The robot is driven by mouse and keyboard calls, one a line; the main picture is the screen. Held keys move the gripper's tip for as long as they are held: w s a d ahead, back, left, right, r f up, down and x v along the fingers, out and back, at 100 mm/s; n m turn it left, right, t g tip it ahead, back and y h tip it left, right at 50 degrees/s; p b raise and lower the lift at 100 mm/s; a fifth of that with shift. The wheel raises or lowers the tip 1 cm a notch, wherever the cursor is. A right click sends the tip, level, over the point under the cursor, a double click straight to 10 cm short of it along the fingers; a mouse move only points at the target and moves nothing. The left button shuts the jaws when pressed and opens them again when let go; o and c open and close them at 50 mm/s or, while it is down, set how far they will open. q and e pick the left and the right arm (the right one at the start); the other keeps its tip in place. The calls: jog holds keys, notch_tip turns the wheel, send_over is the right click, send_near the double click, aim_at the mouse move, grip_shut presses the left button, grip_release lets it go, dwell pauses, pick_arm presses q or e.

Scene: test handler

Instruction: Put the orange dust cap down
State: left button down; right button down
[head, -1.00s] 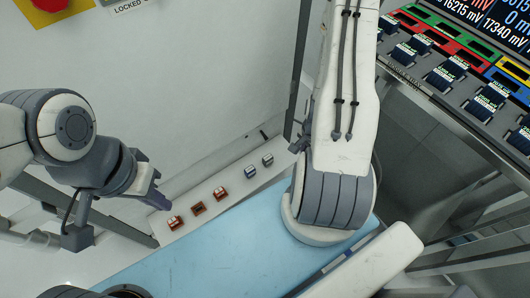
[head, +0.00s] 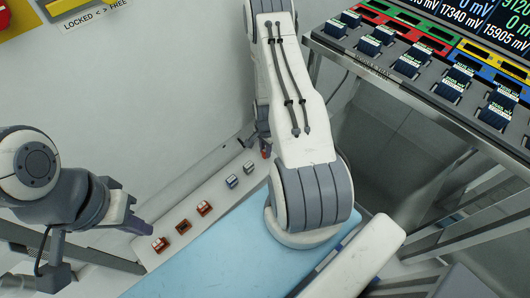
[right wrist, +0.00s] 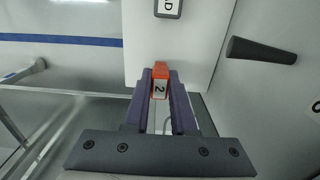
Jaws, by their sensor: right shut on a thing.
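The orange dust cap (right wrist: 160,74) with a white label reading 2 is between the two purple fingers of my right gripper (right wrist: 160,84) in the right wrist view. The fingers are shut on it. In the head view a small orange spot of the cap (head: 264,154) shows at my right gripper (head: 262,144), largely hidden by my forearm. It is beyond the far end of a row of small blocks on a white ledge (head: 150,262). Whether the cap touches a surface is unclear. My left gripper (head: 132,224) is at the left, near the ledge; its finger gap does not show.
The ledge carries red-orange blocks (head: 204,208) and grey-blue blocks (head: 232,181). A light blue mat (head: 190,268) lies beside it. A rack of coloured slots with dark modules (head: 410,62) stands at the right. A dark handle (right wrist: 262,50) juts out in the right wrist view.

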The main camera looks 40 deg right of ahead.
jog(key=shift+f, duration=0.5)
jog(key=shift+f, duration=0.2)
jog(key=c, duration=0.7)
grip_release()
jog(key=shift+c, duration=0.2)
jog(key=shift+r, duration=0.1)
jog(key=shift+r, duration=0.3)
notch_tip(320, 180, up, 12)
jog(key=p, duration=0.2)
jog(key=shift+f, duration=0.15)
